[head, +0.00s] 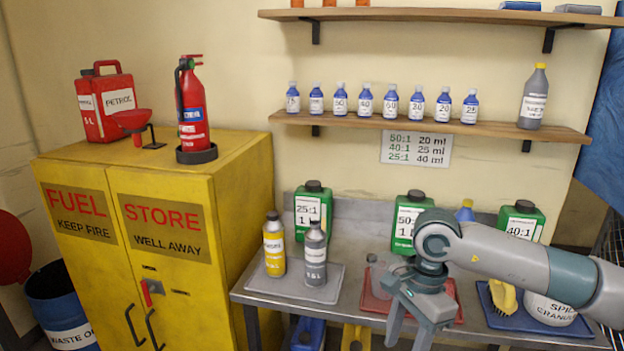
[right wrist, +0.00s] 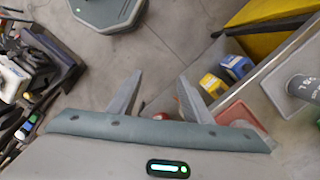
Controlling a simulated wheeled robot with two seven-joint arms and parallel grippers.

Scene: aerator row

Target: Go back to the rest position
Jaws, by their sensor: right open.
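My right gripper (head: 409,338) hangs in front of the bench, fingers pointing down, over the front edge near the red tray. In the right wrist view the right gripper (right wrist: 159,78) has its two fingers spread apart with only floor between them; it is open and empty. The right arm (head: 520,262) comes in from the right, across the bench front. It hides part of the red tray (head: 374,303) and part of the green 50:1 canister (head: 409,222). My left gripper is in neither view.
The metal bench (head: 350,212) carries a grey tray (head: 325,293) with a yellow bottle (head: 274,246) and a grey bottle (head: 314,255). A blue tray (head: 500,320) holds a white tub (head: 549,309). A yellow cabinet (head: 240,190) stands left. Small blue bottles line a wall shelf (head: 500,128).

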